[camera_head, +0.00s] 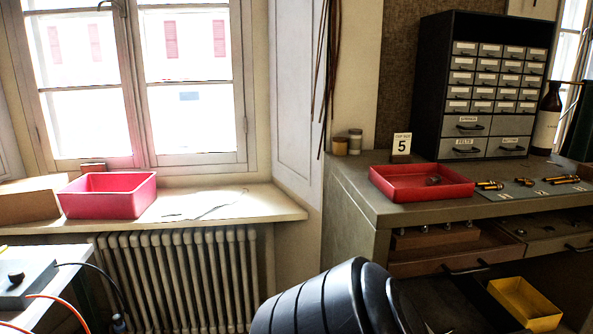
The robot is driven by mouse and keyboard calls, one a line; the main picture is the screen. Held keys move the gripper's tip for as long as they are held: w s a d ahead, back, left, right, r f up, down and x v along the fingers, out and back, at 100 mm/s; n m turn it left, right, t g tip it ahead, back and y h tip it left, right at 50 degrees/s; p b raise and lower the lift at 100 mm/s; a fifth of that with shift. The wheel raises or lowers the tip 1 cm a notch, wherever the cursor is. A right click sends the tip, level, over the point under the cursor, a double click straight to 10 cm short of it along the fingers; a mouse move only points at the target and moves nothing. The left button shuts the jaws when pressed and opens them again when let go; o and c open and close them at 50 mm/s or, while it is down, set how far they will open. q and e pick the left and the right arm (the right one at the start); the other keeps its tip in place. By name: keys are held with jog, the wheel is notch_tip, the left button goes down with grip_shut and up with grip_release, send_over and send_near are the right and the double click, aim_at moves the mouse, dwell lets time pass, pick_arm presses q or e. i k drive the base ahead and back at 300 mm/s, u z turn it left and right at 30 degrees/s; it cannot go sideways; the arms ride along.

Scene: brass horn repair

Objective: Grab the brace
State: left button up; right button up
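I cannot single out the brace with certainty. A small dark metallic piece (434,180) lies in the shallow red tray (393,186) on the cabinet top at the right; it is too small to identify. Several brass parts (490,185) lie on a grey mat (525,192) to the right of that tray. Neither of my grippers shows in the head view. The bottom centre of the view is blocked by a large black ribbed shape.
A deeper red bin (108,196) stands on the windowsill (268,207) above a radiator (180,280). A black drawer unit (482,85) and a brown bottle (546,120) stand at the cabinet's back. Drawers below are partly open, near a yellow bin (524,303).

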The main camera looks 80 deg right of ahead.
aim_at(429, 180)
jog(key=z, duration=2.7)
